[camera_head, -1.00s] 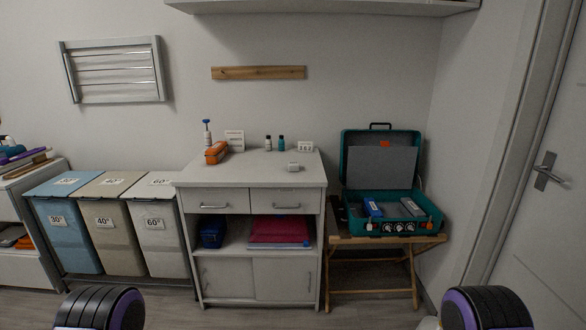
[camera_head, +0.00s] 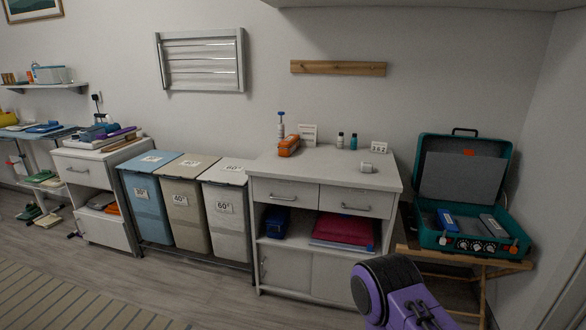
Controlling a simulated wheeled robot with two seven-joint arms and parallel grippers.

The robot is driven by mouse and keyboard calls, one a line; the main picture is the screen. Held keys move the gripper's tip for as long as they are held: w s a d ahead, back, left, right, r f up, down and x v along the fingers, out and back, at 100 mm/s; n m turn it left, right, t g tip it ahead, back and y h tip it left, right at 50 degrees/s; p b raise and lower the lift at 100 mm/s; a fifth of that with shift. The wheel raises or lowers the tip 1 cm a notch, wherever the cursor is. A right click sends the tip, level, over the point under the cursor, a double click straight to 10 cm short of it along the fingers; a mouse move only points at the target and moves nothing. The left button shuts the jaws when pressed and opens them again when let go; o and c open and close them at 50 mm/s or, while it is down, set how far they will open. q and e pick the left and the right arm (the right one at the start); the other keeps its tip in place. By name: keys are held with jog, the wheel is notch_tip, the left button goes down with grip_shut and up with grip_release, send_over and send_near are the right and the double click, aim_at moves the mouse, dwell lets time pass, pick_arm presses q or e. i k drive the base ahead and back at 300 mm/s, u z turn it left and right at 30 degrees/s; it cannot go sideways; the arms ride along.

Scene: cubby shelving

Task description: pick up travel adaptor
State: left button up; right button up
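Only a purple and black link of my own arm shows, at the bottom right of the head view. Neither gripper is in view.
An open teal case (camera_head: 464,190) stands on a wooden stand at right. Laundry bins (camera_head: 187,203) stand at left.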

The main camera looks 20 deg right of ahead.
aim_at(366, 167)
jog(key=u, duration=0.2)
jog(key=i, duration=2.9)
jog(key=z, duration=2.35)
